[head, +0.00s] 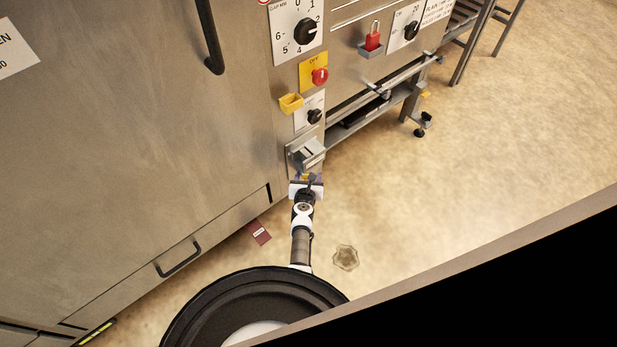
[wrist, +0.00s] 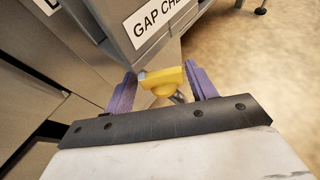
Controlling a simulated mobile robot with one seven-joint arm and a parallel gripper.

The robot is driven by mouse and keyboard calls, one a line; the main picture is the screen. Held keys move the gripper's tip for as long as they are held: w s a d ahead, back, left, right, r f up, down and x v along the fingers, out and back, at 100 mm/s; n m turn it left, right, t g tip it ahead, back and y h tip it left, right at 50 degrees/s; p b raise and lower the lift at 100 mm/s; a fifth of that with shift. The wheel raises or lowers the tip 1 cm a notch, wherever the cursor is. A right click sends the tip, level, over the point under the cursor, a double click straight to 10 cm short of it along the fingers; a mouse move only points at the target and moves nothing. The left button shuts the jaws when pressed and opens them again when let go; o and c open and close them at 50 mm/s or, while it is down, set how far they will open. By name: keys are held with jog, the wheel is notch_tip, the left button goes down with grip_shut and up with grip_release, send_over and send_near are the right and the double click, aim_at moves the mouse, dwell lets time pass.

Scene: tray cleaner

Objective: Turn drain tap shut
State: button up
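The drain tap's yellow handle (wrist: 163,80) shows in the wrist view, below the grey box with the GAP CHECK label. A bit of metal shows under the handle. My gripper (wrist: 162,78) has its two purple fingers wide apart, one on each side of the handle near the fingertips. The right finger looks very close to the handle; I cannot tell if either finger touches it. In the head view my gripper (head: 308,179) is low at the machine's corner, under a small grey box (head: 307,153). My wrist hides most of the tap there.
The steel machine front (head: 140,130) fills the left. A yellow holder (head: 290,104), a red button (head: 320,76) and black knobs sit above my gripper. A dark red card (head: 258,232) and a floor drain (head: 345,257) lie on the floor. Open floor is to the right.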

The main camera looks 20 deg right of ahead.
jog(key=c, duration=0.6)
jog(key=shift+c, duration=0.2)
jog(key=shift+d+n+y, duration=0.1)
jog(key=shift+n+y, duration=0.5)
jog(key=shift+y, duration=0.1)
jog(key=shift+d+n+t+y, duration=0.15)
jog(key=shift+n+t+y, duration=0.35)
jog(key=shift+n+y, duration=0.25)
jog(key=n+y, duration=0.2)
jog(key=y, duration=0.1)
jog(key=shift+d+n, duration=0.2)
jog(key=shift+n, duration=0.05)
jog(key=n+y+b, duration=0.2)
jog(key=y, duration=0.1)
jog(key=shift+d+n, duration=0.15)
jog(key=shift+n, duration=0.15)
jog(key=shift+n+g+y+b, duration=0.3)
jog(key=shift+n+y+b, duration=0.2)
jog(key=shift+y, duration=0.15)
